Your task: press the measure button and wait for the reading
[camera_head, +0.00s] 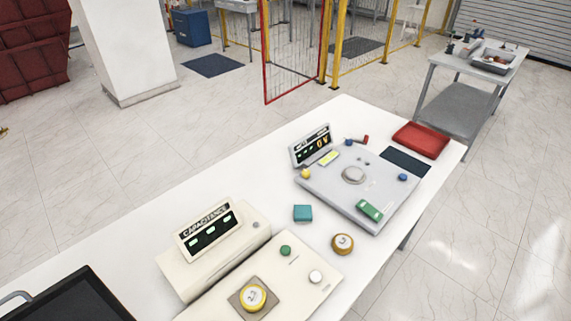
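A cream capacitance meter (215,262) stands on the white table. Its tilted display (209,231), headed CAPACITANCE, shows only short green dashes and no digits. The meter's cream base plate (290,290) carries a green round button (286,250) and a white round button (316,276). Their labels are too small to read, so I cannot tell which one is the measure button. A yellow-rimmed round piece (253,297) sits on a brown square pad on the plate. Neither gripper shows in this view.
A grey panel (333,192) with a "0 V" display (311,147) stands farther right. A similar round piece (342,244) and a teal block (302,213) lie between. A red tray (421,140) is at the far end. A black object (75,300) fills the lower left.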

